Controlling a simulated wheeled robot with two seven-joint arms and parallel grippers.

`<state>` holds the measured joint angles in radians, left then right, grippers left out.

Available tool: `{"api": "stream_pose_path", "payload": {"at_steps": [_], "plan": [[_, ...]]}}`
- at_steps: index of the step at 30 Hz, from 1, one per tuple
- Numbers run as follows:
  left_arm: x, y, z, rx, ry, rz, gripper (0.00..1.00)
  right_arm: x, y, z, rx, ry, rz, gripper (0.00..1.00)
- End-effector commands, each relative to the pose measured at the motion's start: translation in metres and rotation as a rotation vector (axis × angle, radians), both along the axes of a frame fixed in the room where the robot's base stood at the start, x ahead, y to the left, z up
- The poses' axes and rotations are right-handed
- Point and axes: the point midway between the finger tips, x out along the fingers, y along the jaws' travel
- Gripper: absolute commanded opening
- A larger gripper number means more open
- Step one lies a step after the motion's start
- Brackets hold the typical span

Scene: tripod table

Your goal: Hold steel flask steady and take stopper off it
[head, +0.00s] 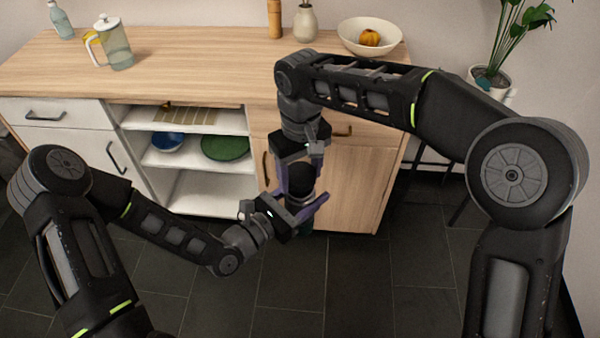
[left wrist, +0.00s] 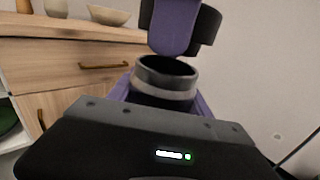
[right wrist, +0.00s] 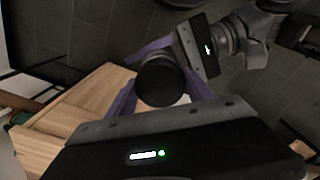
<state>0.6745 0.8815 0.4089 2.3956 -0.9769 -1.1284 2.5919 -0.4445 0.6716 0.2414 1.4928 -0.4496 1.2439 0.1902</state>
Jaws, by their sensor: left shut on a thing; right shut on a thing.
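The steel flask (left wrist: 164,89) stands between the purple fingers of my left gripper (head: 306,209), its round dark mouth uncovered in the left wrist view. In the head view the flask is mostly hidden by the grippers. The black stopper (head: 301,179) is held by my right gripper (head: 298,186), which comes down from above. In the left wrist view the stopper (left wrist: 207,24) is above the flask mouth, with a visible gap, partly behind a purple finger. In the right wrist view the stopper's round top (right wrist: 160,82) sits between the fingers and hides most of the flask.
Behind the grippers is a wooden sideboard (head: 205,48) with open shelves holding a blue bowl (head: 167,141) and a green plate (head: 226,147). On top are a glass jug (head: 115,45), a vase (head: 305,23) and a white bowl (head: 352,42). Dark floor in front is clear.

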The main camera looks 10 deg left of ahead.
Motion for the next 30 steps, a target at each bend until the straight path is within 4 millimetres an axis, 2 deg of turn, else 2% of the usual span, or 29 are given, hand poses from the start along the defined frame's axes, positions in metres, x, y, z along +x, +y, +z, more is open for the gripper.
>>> {"api": "stream_pose_path", "payload": {"at_steps": [11,22,26,29,30], "plan": [[0.0,0.0,0.001,-0.001,-0.002,0.0,0.0,0.0,0.0,0.038,0.001,-0.002,-0.001,0.12],[0.002,0.001,0.002,-0.001,-0.004,0.006,0.0,0.001,-0.003,0.039,0.001,-0.001,-0.007,0.12],[0.014,0.011,0.008,-0.003,-0.011,0.059,0.0,0.01,-0.022,0.032,0.0,0.0,-0.057,0.12],[0.032,0.028,0.018,-0.006,-0.019,0.147,0.0,0.023,-0.053,0.022,0.002,-0.001,-0.139,0.12],[0.041,0.037,0.022,-0.006,-0.023,0.192,0.0,0.029,-0.07,0.017,0.002,-0.001,-0.182,0.12]]}}
